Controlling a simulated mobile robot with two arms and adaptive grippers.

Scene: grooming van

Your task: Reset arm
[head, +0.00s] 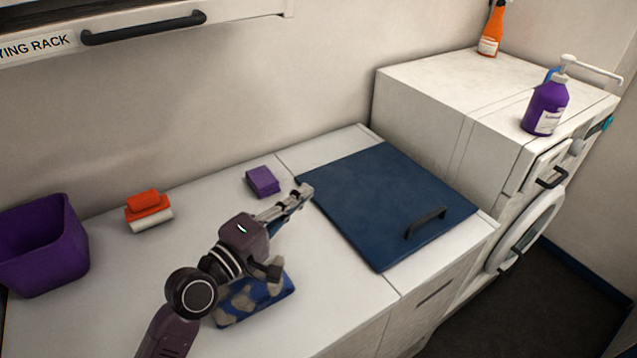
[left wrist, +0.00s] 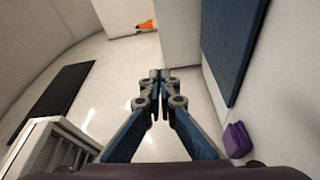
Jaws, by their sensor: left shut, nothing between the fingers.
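My left gripper (head: 302,190) is shut and empty. In the head view it is above the white counter, its tips near the left edge of the blue lid (head: 385,195), which has a dark handle. In the left wrist view its closed fingers (left wrist: 160,76) meet at the middle with nothing between them. Part of my left arm is in front of a blue patterned cloth (head: 255,300) on the counter and hides some of it. My right gripper is not in view.
A purple bin (head: 42,250), an orange-and-white brush (head: 148,210) and a purple sponge (head: 262,181) stand on the counter. A purple pump bottle (head: 545,105) and an orange spray bottle (head: 490,35) stand on the white cabinet (head: 440,85). A drying rack handle (head: 145,28) is above.

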